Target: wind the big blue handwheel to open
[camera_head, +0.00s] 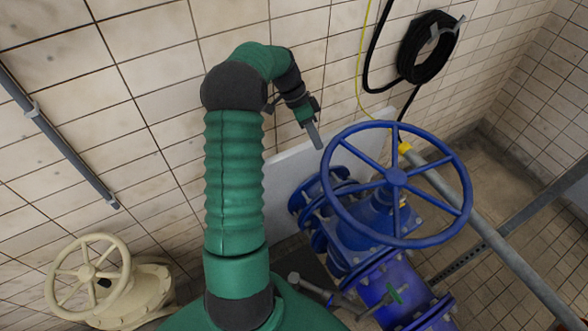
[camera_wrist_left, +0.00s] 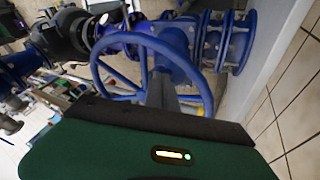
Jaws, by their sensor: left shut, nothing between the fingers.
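The big blue handwheel (camera_head: 396,178) stands on the blue valve and pipe at the right of the head view. It has a round rim, several spokes and a central hub. It also shows in the left wrist view (camera_wrist_left: 143,80), where the dark green gripper body covers its lower part. My left gripper (camera_head: 315,136) is shut and empty. Its fingers point down, just left of the wheel's upper left rim in the head view; I cannot tell whether they touch it. My right gripper is in neither view.
A cream handwheel (camera_head: 88,272) stands at the lower left. A grey pipe (camera_head: 490,235) runs diagonally just right of the blue wheel. A coiled black hose (camera_head: 428,48) hangs on the tiled wall.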

